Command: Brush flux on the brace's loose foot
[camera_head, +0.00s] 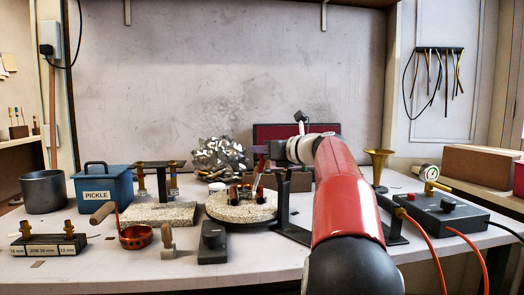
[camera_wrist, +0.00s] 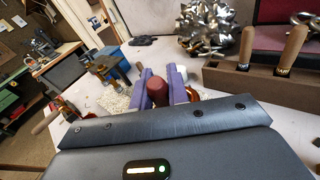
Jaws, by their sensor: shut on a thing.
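My gripper (camera_head: 262,158) is above the back of a round speckled turntable block (camera_head: 218,209). In the wrist view its purple fingers (camera_wrist: 160,90) are shut on a brush with a rounded reddish-brown handle end (camera_wrist: 157,86). In the head view a thin pale shaft of the brush (camera_head: 258,181) slants down towards small copper and brass-coloured parts (camera_head: 240,193) on the block. The brush tip is too small to tell whether it touches them. The brace and its loose foot cannot be told apart among these parts. A copper pan (camera_head: 135,237) stands at the front left.
A blue PICKLE box (camera_head: 101,184), a grey pot (camera_head: 44,191) and a JOB stand (camera_head: 47,245) are left. A gauge box (camera_head: 440,212) with red hoses is right. Shiny crumpled metal (camera_head: 220,158) lies behind.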

